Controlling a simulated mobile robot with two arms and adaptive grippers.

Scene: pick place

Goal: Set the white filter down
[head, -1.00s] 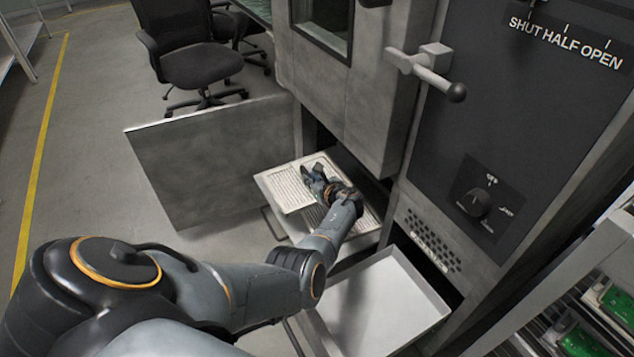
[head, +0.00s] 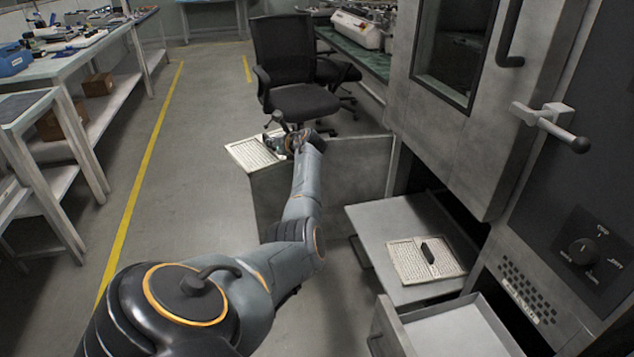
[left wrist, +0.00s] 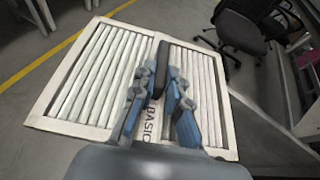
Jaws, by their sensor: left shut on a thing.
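My left gripper (head: 277,143) is shut on the dark handle of a white pleated filter (head: 250,154) and holds it in the air near the top edge of the open grey door panel. In the left wrist view the gripper (left wrist: 160,92) grips the handle at the filter's middle. The pleats of the held filter (left wrist: 88,75) and part of a label reading "BASIC" show there; the fingers hide part of it. A second pleated filter (head: 408,262) with a dark handle lies flat on the pulled-out grey tray (head: 385,222). My right gripper is out of view.
The open door panel (head: 345,172) stands beside the tray. An open drawer (head: 465,333) is below it. A black office chair (head: 300,100) stands just beyond the held filter. Workbenches (head: 75,60) line the left; the floor between is clear.

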